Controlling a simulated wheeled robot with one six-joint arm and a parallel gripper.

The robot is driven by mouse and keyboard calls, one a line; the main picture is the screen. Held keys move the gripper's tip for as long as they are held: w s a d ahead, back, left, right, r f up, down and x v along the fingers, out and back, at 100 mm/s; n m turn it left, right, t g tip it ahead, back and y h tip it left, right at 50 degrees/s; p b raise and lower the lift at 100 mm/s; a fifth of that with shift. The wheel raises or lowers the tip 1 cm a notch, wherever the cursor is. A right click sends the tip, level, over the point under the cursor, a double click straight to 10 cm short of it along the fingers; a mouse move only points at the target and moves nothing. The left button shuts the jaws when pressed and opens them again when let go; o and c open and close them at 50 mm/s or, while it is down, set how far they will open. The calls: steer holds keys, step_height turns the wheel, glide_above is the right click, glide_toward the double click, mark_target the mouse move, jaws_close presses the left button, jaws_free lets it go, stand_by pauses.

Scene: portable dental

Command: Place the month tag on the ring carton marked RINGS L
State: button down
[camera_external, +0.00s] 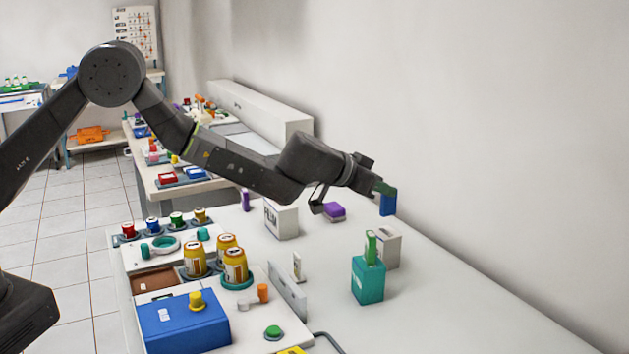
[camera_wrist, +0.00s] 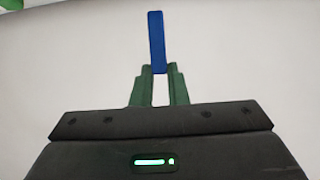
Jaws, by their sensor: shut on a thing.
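My gripper (camera_external: 384,188) is shut on a flat blue tag (camera_external: 388,206), likely the month tag, and holds it above the right part of the white table. In the wrist view the green fingers (camera_wrist: 156,78) pinch the lower end of the upright blue tag (camera_wrist: 156,40). A white carton (camera_external: 281,221) with dark lettering stands left of my gripper. Another pale carton (camera_external: 391,248) stands below the tag, partly hidden behind a teal box (camera_external: 368,283). The lettering is too small to read, so I cannot tell which carton is RINGS L.
A green tag (camera_external: 370,247) stands upright at the teal box. A purple block (camera_external: 334,211) lies near the white carton. Yellow cans (camera_external: 235,266) and a blue box (camera_external: 184,323) crowd the left side. The table's right side (camera_external: 470,290) is clear; a wall stands behind.

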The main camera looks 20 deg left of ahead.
mark_target(382, 205)
steer(key=shift+f+b, duration=1.3)
steer(key=shift+f, duration=0.7)
steer(key=shift+f, duration=0.2)
steer(key=c, duration=1.4)
jaws_free()
steer(key=shift+c, duration=0.2)
steer(key=shift+r, duration=0.1)
steer(key=shift+r, duration=0.2)
steer(key=shift+s+a, duration=0.15)
steer(key=shift+s, duration=0.05)
steer(key=b+v, duration=0.2)
steer(key=v, duration=0.9)
steer(key=shift+s+a, duration=0.2)
